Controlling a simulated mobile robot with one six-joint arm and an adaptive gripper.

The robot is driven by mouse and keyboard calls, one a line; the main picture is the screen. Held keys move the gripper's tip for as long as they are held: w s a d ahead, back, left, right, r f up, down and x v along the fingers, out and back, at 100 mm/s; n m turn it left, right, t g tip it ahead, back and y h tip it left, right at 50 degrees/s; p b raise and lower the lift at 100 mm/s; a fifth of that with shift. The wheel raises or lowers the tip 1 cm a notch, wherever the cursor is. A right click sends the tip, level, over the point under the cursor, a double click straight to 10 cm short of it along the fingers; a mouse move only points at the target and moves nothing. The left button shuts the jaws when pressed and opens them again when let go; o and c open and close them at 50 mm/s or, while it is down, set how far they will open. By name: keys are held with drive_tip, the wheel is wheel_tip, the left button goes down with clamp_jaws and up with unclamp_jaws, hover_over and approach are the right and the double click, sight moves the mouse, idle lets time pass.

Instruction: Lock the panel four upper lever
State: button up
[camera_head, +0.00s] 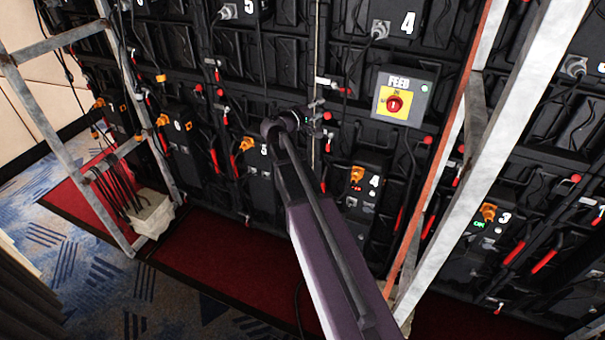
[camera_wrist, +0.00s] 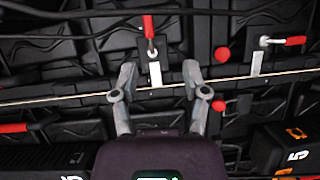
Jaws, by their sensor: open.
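In the head view my gripper (camera_head: 312,112) is at the seam left of the box marked 4 (camera_head: 365,192). In the wrist view my gripper (camera_wrist: 159,73) is open, one finger on each side of a lever's silver plate (camera_wrist: 155,74). That lever's red handle (camera_wrist: 148,27) sticks out past the fingertips, across the seam's direction. It appears to be the panel four upper lever, also showing in the head view (camera_head: 328,82) just above the gripper. Whether the fingers touch it I cannot tell.
A second lever with a red handle (camera_wrist: 294,41) and red knobs (camera_wrist: 222,54) lie right of the fingers in the wrist view. A FEED box (camera_head: 402,94) with a red knob is right of the gripper. Metal frame posts (camera_head: 455,205) stand farther right.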

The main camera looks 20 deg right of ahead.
drive_tip(key=s+a+f+m+g+y+b, duration=0.1)
drive_tip(key=s+a+f+m+g+y, duration=0.2)
drive_tip(key=s+a+f+y, duration=0.5)
drive_tip(key=shift+s+a+f, duration=1.55)
drive_tip(key=shift+s+f, duration=0.1)
drive_tip(key=shift+f, duration=1.4)
drive_tip(key=n+t+h+p, duration=0.1)
drive_tip(key=n+t+h, duration=0.25)
drive_tip(key=h, duration=0.55)
approach(345, 91)
drive_tip(key=a, duration=0.3)
drive_tip(key=shift+s+r, duration=0.1)
drive_tip(key=shift+s, duration=0.35)
drive_tip(key=shift+d, duration=0.1)
drive_tip(key=x, duration=1.3)
drive_tip(key=shift+w+d, duration=0.1)
drive_tip(key=shift+d, duration=0.3)
